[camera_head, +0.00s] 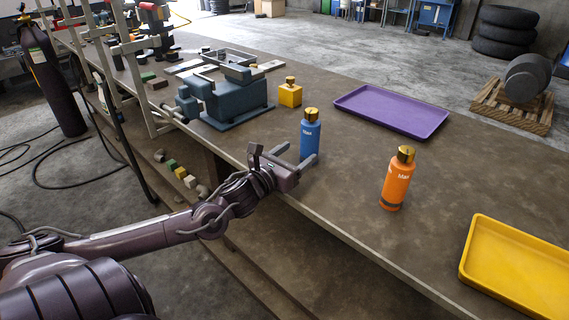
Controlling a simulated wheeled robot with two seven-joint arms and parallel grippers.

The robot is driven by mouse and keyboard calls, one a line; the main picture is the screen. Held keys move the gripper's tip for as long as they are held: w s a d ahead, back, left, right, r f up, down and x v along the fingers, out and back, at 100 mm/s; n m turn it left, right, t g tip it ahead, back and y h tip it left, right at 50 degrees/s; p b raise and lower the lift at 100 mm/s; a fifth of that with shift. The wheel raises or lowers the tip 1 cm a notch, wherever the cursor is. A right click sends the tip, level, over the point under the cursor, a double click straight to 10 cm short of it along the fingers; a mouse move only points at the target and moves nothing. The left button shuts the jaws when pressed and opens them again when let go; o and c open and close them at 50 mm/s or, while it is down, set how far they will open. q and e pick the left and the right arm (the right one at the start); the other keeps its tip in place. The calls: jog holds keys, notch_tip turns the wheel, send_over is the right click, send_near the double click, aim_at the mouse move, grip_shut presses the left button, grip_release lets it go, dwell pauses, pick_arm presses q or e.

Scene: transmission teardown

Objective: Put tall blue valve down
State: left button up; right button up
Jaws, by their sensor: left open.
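The tall blue valve (310,139) is a blue cylinder with a gold cap. It stands upright on the brown table, near the front edge. My left gripper (283,156) is open at the table's edge, just left of and in front of the valve. Its fingers point toward the valve, and one finger overlaps the valve's lower part in the picture. I cannot tell whether they touch. My right gripper is not in view.
An orange valve (397,181) stands upright to the right. A yellow block with a gold top (290,96) and a blue-grey vise (228,97) are behind. A purple tray (391,110) and a yellow tray (519,265) lie on the table (330,201).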

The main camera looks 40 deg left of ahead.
pick_arm(q)
jog(key=shift+s, duration=2.15)
jog(key=shift+s, duration=0.1)
